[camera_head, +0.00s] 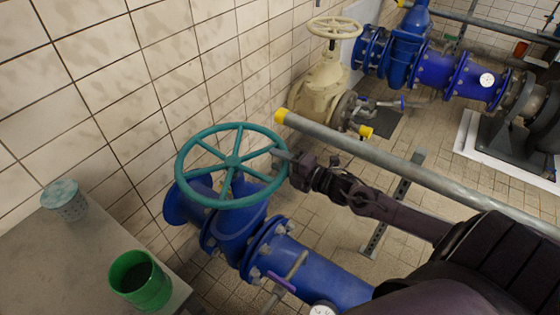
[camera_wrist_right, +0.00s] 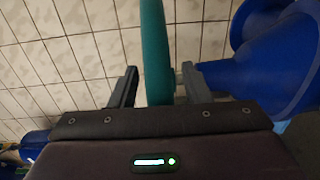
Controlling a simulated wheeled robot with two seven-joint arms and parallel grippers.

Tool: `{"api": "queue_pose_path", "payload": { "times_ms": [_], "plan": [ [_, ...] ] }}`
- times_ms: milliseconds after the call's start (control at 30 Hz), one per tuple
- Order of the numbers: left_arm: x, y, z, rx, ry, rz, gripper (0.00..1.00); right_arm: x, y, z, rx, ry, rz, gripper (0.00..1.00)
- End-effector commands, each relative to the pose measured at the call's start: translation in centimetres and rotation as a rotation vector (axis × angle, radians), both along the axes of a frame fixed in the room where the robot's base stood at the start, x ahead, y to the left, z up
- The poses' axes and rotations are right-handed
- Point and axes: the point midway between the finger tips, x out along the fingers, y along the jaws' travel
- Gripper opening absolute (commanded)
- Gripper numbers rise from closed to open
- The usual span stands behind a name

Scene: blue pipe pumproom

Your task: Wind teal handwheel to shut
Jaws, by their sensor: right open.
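The teal handwheel (camera_head: 233,160) sits on top of a blue valve (camera_head: 235,225) beside the tiled wall, with several spokes meeting at a hub. My right gripper (camera_head: 283,158) is at the right side of its rim. In the right wrist view the teal rim (camera_wrist_right: 154,50) runs between the two fingers of my right gripper (camera_wrist_right: 158,82), which stand apart on either side of it. A gap shows between the rim and the left finger; I cannot tell whether the right finger touches it. My left gripper is not in view.
A grey bench (camera_head: 70,255) at lower left holds a green cup (camera_head: 141,282) and a perforated grey-green container (camera_head: 64,200). A grey pipe with a yellow end (camera_head: 400,170) crosses behind my right arm. A beige valve with a cream handwheel (camera_head: 334,29) stands further back.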

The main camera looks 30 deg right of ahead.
Motion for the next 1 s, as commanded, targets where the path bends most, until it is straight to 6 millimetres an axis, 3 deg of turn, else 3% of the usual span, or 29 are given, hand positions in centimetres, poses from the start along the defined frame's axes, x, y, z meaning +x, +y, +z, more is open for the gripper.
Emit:
{"api": "queue_pose_path", "payload": {
  "times_ms": [133, 467, 767, 1000],
  "plan": [
    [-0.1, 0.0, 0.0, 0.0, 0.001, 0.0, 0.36, 0.0, 0.0, 0.0, 0.0, 0.0, 0.0, 0.42],
    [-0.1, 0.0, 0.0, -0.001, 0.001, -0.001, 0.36, 0.0, 0.0, 0.0, 0.001, 0.0, 0.0, 0.0],
    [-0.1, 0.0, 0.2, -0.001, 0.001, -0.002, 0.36, -0.2, 0.1, 0.0, 0.002, 0.002, -0.007, 0.0],
    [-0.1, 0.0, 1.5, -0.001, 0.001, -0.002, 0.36, -1.1, 0.9, 0.2, 0.007, 0.005, -0.084, 0.0]
  ]
}}
